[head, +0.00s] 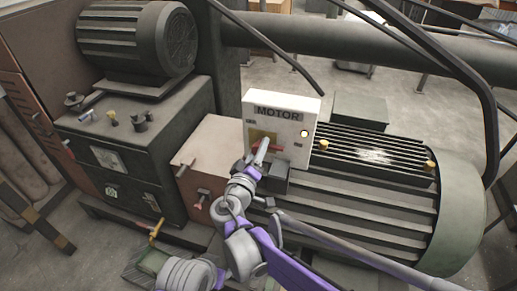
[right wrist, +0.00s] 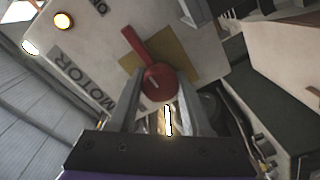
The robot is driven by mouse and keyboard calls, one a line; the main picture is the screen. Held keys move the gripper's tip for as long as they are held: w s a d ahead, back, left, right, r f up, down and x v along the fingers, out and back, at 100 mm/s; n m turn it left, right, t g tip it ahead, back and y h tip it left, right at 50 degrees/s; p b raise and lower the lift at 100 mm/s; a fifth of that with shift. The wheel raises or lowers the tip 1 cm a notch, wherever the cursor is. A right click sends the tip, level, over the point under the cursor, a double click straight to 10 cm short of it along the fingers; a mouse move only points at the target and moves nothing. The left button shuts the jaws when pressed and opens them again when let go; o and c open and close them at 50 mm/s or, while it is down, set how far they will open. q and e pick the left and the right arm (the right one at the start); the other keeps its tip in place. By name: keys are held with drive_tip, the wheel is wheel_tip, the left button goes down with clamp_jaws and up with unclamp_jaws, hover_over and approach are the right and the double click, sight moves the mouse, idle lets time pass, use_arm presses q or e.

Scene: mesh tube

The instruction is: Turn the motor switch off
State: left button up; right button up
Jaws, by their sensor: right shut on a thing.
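The motor switch is a red rotary handle (right wrist: 152,70) on a yellow plate (right wrist: 186,52), on a white box labelled MOTOR (head: 290,107). In the right wrist view the handle's round hub lies between my right gripper's fingers (right wrist: 158,80), and its long end sticks out to the upper left. In the head view the handle (head: 273,149) points toward the box's right side, partly hidden by my right gripper (head: 262,150). That gripper is shut on the handle. A round lamp (head: 304,133) on the box glows yellowish, also in the right wrist view (right wrist: 63,20). My left gripper is not visible.
A large ribbed motor (head: 380,190) stands right of and below the box. A dark machine block (head: 130,150) with knobs, under a second motor (head: 140,40), stands at the left. A pinkish box (head: 207,150) adjoins the switch box. Thick pipes cross the upper right.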

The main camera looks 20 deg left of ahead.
clamp_jaws()
drive_tip(key=n, duration=0.8)
drive_tip(key=shift+n, duration=0.3)
drive_tip(key=n, duration=0.4)
drive_tip(key=shift+n, duration=0.3)
drive_tip(key=n, duration=0.4)
drive_tip(key=shift+n+b, duration=0.3)
drive_tip(key=shift+b, duration=0.05)
